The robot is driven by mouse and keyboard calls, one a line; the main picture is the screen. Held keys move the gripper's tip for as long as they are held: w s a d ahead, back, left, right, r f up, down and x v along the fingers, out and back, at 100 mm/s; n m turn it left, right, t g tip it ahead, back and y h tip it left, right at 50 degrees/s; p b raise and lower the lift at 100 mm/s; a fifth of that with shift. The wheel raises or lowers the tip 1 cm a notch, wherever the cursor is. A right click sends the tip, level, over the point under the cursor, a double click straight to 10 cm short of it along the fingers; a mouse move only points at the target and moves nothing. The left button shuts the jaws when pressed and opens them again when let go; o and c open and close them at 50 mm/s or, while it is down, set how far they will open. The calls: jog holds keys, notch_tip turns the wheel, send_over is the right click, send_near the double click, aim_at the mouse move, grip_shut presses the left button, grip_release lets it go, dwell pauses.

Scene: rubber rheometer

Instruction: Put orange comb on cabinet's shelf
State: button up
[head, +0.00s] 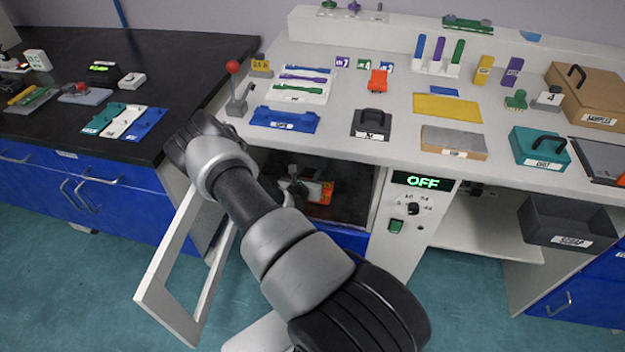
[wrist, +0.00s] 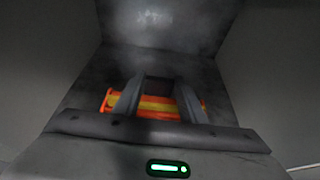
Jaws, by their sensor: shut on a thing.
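The cabinet (head: 350,205) stands under the white worktop, with its framed door (head: 170,270) swung open to the left. My arm reaches into it, and my gripper (head: 305,190) is inside, partly hidden behind my own arm. The orange comb (head: 327,192) shows at my gripper inside the dark chamber. In the wrist view my gripper (wrist: 157,108) is shut on the orange comb (wrist: 150,104), which has a yellow band and lies crosswise between the fingers. I cannot tell whether the comb touches the shelf surface.
The open door's frame stands left of my arm. A panel (head: 410,210) reading OFF, with a knob and green switch, borders the opening on the right. The worktop (head: 390,90) above holds trays, blocks and tools. A dark bin (head: 555,220) sits at the right.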

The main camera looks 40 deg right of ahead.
aim_at(312, 177)
jog(key=w+d+f+b, duration=0.1)
jog(key=f, duration=0.1)
jog(key=w+d+f+b, duration=0.1)
jog(key=f, duration=0.1)
jog(key=d+f+b, duration=0.1)
jog(key=f, duration=0.1)
jog(key=shift+w+d+f, duration=0.1)
jog(key=shift+w+f, duration=0.25)
jog(key=shift+w, duration=0.05)
jog(key=shift+w+d+f+b, duration=0.15)
jog(key=shift+f+b, duration=0.1)
jog(key=shift+b, duration=0.25)
jog(key=shift+r, duration=0.15)
jog(key=o, duration=1.3)
jog(key=shift+f, duration=0.2)
